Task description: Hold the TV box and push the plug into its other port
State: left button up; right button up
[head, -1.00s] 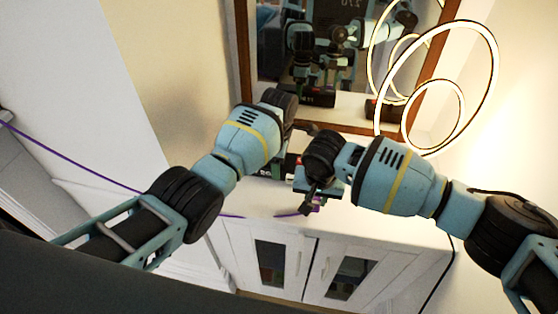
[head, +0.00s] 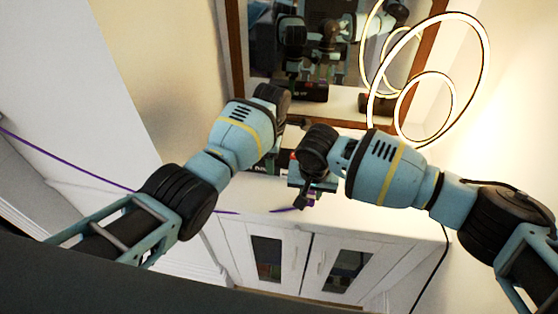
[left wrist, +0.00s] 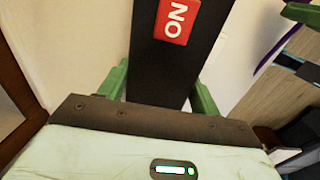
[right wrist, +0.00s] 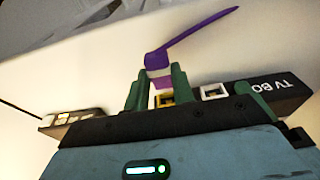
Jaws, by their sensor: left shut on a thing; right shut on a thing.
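The black TV box (right wrist: 290,88) lies along the white cabinet top, its lettering partly readable in the right wrist view. Its face shows a yellow-rimmed port (right wrist: 166,98) and, to the right, an empty white-rimmed port (right wrist: 213,91). My left gripper (left wrist: 160,92) is shut on the box, with its red label (left wrist: 175,20) beyond the fingers. My right gripper (right wrist: 160,88) is shut on the purple plug (right wrist: 157,64). The plug is close to the yellow-rimmed port; whether it touches or enters it is unclear. In the head view my right gripper (head: 308,190) hides most of the plug.
The purple cable (head: 70,160) runs left behind my left arm. A framed mirror (head: 236,50) stands behind the cabinet (head: 300,230) and reflects my arms. A ring lamp (head: 487,55) glows at the right. A box part with small lit ports (right wrist: 70,118) shows left of my right gripper.

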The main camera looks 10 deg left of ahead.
jog(key=shift+w, duration=1.05)
jog(key=shift+w, duration=0.9)
dwell(1.3)
jog(key=o, duration=1)
jog(key=shift+o, duration=0.2)
jog(key=shift+r, duration=0.1)
notch_tip(320, 180, up, 7)
jog(key=s, duration=0.1)
dwell(0.9)
pick_arm(q)
jog(key=o, duration=1.4)
